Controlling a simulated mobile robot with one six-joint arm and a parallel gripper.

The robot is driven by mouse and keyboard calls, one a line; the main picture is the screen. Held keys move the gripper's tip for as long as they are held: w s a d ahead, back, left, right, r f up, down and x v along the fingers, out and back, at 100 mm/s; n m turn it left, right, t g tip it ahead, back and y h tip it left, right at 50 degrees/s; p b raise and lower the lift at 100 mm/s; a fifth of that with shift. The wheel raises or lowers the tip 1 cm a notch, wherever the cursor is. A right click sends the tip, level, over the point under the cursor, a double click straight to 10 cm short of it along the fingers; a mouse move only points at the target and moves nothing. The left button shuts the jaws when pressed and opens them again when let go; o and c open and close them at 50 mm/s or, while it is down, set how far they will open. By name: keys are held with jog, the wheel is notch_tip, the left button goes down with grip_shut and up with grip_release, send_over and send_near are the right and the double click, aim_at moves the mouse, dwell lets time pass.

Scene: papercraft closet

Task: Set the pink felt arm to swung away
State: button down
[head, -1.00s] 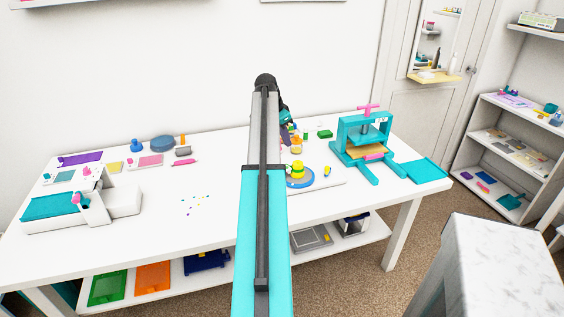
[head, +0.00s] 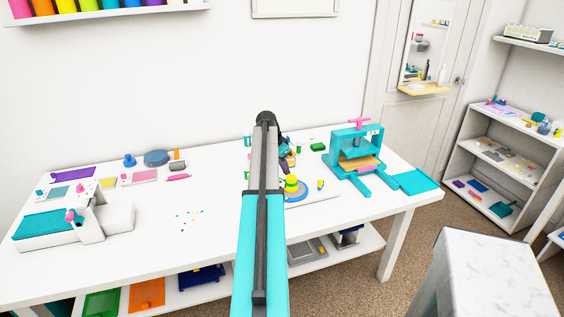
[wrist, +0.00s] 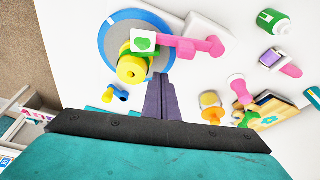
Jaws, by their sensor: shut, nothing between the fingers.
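The pink felt arm (wrist: 180,43) shows in the wrist view. It runs left from its pink post (wrist: 213,46) to a white pad with a green clover (wrist: 144,43). The pad lies over the yellow stack (wrist: 132,68) on the round blue disc (wrist: 115,42). The stack also shows in the head view (head: 291,184), just right of my arm. My gripper (wrist: 160,78) is shut and empty, its purple fingertips just below the pink arm in the wrist picture, close to the stack's right side. I cannot tell whether they touch. In the head view my arm hides the felt arm.
A green-capped bottle (wrist: 272,22), a pink-handled item (wrist: 285,62), a yellow-and-orange piece (wrist: 211,105) and a small blue-and-yellow piece (wrist: 116,93) stand around. A teal press (head: 355,155) stands to the right on the table. A white-and-teal machine (head: 48,226) stands at the left.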

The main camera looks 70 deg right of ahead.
jog(key=shift+s+d+f, duration=0.1)
jog(key=shift+d+f, duration=0.1)
jog(key=shift+f, duration=0.4)
jog(key=shift+w+a+p, duration=0.3)
jog(key=shift+w+a, duration=0.1)
jog(key=shift+a, duration=0.2)
jog(key=shift+w+a+p, duration=0.3)
jog(key=shift+w+a, duration=0.1)
jog(key=shift+a, duration=0.2)
jog(key=shift+w+a+f, duration=0.1)
jog(key=shift+w+a, duration=0.3)
jog(key=shift+a, duration=0.05)
jog(key=shift+s+d, duration=0.1)
jog(key=shift+s, duration=0.2)
